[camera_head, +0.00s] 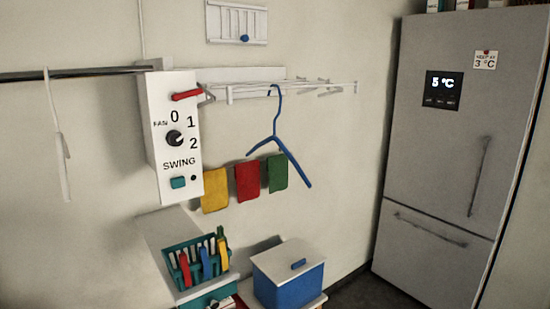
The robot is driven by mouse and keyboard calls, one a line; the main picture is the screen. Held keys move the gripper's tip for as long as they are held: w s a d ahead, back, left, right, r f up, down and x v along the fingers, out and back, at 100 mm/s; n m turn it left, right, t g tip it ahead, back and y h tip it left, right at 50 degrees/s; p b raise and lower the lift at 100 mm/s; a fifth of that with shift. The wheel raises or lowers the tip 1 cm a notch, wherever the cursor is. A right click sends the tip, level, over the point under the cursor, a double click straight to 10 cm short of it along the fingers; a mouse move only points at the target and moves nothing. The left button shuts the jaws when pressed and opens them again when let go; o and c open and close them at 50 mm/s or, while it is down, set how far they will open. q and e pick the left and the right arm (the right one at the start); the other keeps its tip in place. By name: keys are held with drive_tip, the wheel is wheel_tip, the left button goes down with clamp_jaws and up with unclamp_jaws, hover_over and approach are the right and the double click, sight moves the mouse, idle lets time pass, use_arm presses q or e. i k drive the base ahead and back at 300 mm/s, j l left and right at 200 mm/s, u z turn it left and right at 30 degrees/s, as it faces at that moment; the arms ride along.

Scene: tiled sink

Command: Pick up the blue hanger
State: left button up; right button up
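The blue hanger (279,139) hangs by its hook from the front rail of a white wall rack (290,87). Its two arms spread below the hook, the right one reaching lower and nearer. The hanger is in front of the wall, above and before the coloured cloths. Neither of my grippers shows in the head view.
A white control box (168,150) is left of the rack. Yellow (215,190), red (247,181) and green (277,172) cloths hang below. A teal basket (182,277) and a blue box (287,288) stand lower down. A fridge (440,190) is at right. A white hanger (62,165) hangs at left.

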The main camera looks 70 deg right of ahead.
sight(269, 139)
drive_tip(key=z, duration=2.1)
drive_tip(key=i+l+u, duration=0.1)
drive_tip(key=l+u, duration=0.25)
drive_tip(key=l, duration=0.25)
drive_tip(key=l+u, duration=0.4)
drive_tip(key=l, duration=0.15)
drive_tip(key=l+u, duration=0.35)
drive_tip(key=l, duration=0.25)
